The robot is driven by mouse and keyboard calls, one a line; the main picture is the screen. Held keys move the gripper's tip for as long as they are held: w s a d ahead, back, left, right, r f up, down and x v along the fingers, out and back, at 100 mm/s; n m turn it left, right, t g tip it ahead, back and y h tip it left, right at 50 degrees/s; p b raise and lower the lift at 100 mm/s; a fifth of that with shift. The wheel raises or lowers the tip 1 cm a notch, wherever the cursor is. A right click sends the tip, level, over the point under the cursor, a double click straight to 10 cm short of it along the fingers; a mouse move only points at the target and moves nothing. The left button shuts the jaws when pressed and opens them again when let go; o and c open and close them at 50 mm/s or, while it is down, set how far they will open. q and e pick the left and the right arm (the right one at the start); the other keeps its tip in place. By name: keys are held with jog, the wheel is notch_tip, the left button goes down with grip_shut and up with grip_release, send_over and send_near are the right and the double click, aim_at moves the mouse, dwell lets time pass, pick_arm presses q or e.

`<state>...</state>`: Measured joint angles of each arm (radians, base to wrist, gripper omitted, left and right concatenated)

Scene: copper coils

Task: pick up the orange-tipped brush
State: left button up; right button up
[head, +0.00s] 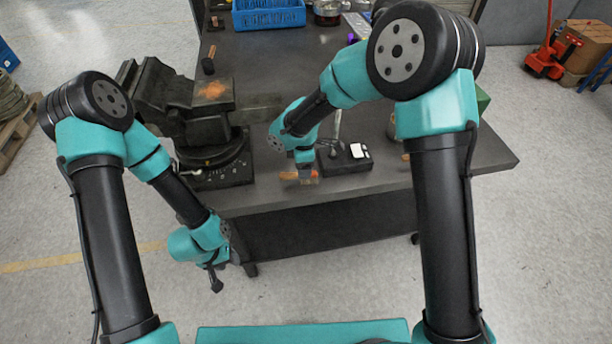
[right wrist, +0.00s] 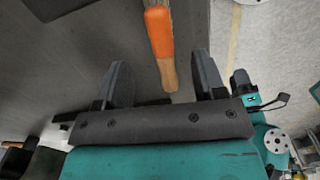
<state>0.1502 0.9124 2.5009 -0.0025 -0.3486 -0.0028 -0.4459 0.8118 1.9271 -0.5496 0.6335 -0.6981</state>
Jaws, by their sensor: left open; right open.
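The orange-tipped brush (head: 288,175) lies near the front edge of the dark table, partly hidden by my right gripper (head: 305,176). In the right wrist view its orange part (right wrist: 159,33) is toward the top and its bare wooden end points down between the fingers. My right gripper (right wrist: 163,75) is open, with one finger on each side of the brush; I cannot tell whether either touches it. My left gripper (head: 215,281) is open and empty, low in front of the table's left side.
A large dark vise (head: 205,115) stands on the table's left side. A black box with a white top piece (head: 358,151) sits just right of my right gripper. A blue crate (head: 268,14) stands at the back. The floor in front of the table is clear.

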jog(key=shift+f, duration=0.1)
jog(key=shift+s+f, duration=0.2)
jog(key=shift+f, duration=2.3)
jog(key=shift+c, duration=0.3)
jog(key=c, duration=1)
jog(key=shift+r, duration=0.1)
jog(key=shift+r, duration=0.85)
notch_tip(320, 180, up, 2)
jog(key=s, duration=1)
jog(key=s+r, duration=0.1)
jog(key=s, duration=0.5)
jog(key=shift+a, duration=0.25)
